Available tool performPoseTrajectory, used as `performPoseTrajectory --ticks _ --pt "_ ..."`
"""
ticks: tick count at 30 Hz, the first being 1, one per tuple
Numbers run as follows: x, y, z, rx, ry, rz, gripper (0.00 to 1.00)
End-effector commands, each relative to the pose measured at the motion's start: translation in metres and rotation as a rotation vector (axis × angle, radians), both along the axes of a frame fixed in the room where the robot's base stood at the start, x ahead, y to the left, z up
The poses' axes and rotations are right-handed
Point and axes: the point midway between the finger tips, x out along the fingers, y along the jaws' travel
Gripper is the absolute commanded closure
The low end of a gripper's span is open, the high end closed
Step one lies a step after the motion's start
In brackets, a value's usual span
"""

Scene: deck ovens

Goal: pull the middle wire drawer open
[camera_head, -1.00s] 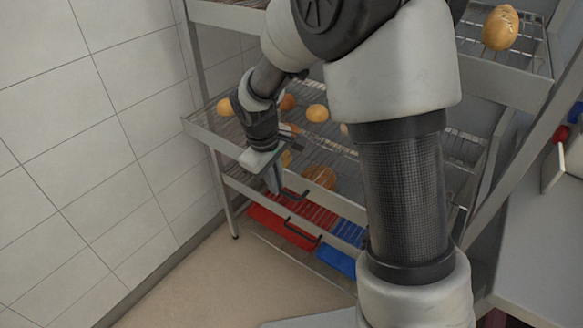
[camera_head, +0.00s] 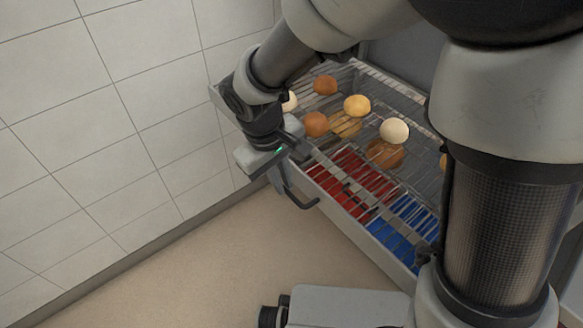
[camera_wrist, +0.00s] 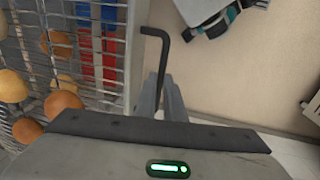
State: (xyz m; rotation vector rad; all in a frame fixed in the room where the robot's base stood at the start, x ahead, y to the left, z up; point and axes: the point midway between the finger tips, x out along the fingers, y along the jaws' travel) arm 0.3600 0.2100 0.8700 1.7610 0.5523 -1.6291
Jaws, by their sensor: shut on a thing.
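The middle wire drawer (camera_head: 350,229) stands pulled out from the rack, its grey front rail nearest the floor side. Its black bent handle (camera_head: 303,203) sticks out at the front; it also shows in the wrist view (camera_wrist: 154,32). My gripper (camera_head: 281,180) is at the handle, with its fingers closed around the bar. In the wrist view the fingers (camera_wrist: 162,98) lie along the handle beside the drawer's wire side. The exact contact is partly hidden.
Round rolls (camera_head: 357,105) sit on the wire rack behind my gripper. Red (camera_head: 350,178) and blue (camera_head: 405,218) surfaces show through the wires. A tiled wall (camera_head: 120,110) is close on the left. Bare floor (camera_head: 230,255) lies in front.

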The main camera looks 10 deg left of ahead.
Motion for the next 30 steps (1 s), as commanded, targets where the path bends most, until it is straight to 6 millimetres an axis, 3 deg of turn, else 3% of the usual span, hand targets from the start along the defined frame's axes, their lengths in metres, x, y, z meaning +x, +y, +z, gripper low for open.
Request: performPoseTrajectory --ticks 13,14,17,26,30 --pt "-0.001 0.002 0.001 0.001 -0.003 0.001 1.00" --pt "-0.001 0.002 0.001 0.001 -0.003 0.001 0.86" --pt "-0.001 0.002 0.001 0.001 -0.001 0.000 0.72" --pt "-0.001 0.002 0.002 0.001 -0.001 0.000 0.72" --pt "-0.002 0.004 0.016 0.002 -0.004 0.000 0.72"
